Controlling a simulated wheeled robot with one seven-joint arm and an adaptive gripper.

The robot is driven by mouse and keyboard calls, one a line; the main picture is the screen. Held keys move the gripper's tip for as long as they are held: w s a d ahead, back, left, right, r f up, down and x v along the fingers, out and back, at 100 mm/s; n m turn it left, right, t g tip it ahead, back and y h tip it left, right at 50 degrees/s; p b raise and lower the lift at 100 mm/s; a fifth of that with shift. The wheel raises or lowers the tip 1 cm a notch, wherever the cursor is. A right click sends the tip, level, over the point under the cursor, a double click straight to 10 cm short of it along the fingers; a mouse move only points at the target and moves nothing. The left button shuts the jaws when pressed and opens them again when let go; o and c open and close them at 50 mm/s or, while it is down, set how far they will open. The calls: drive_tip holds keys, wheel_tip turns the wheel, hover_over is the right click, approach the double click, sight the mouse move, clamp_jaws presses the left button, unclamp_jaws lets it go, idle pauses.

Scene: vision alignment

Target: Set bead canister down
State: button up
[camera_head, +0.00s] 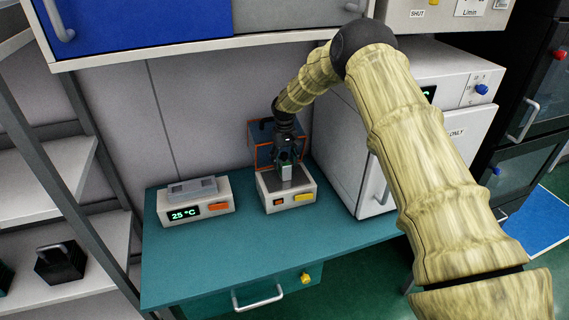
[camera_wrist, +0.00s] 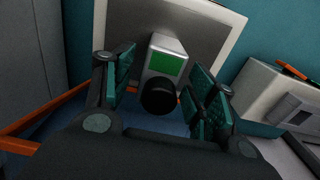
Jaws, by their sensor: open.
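The bead canister appears to be a small silver block (camera_wrist: 170,46) with a green panel and a round black end, seen in the wrist view. In the head view it shows as a pale block (camera_head: 287,173) at the top of a small white device (camera_head: 290,202). My gripper (camera_head: 286,161) points down over this device. In the wrist view my gripper (camera_wrist: 164,80) is open, with teal-padded fingers on either side of the canister and visible gaps between. The canister seems to stand on the device's grey plate (camera_wrist: 120,22); its contact underneath is hidden.
A device reading 25 °C (camera_head: 195,208) stands to the left on the teal bench (camera_head: 200,262). An orange-edged blue panel (camera_head: 262,134) rises behind my gripper. A white cabinet (camera_head: 372,190) stands close on the right. The bench front is clear.

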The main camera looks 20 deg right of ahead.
drive_tip(key=shift+r+b, duration=1.55)
drive_tip(key=shift+r, duration=1.75)
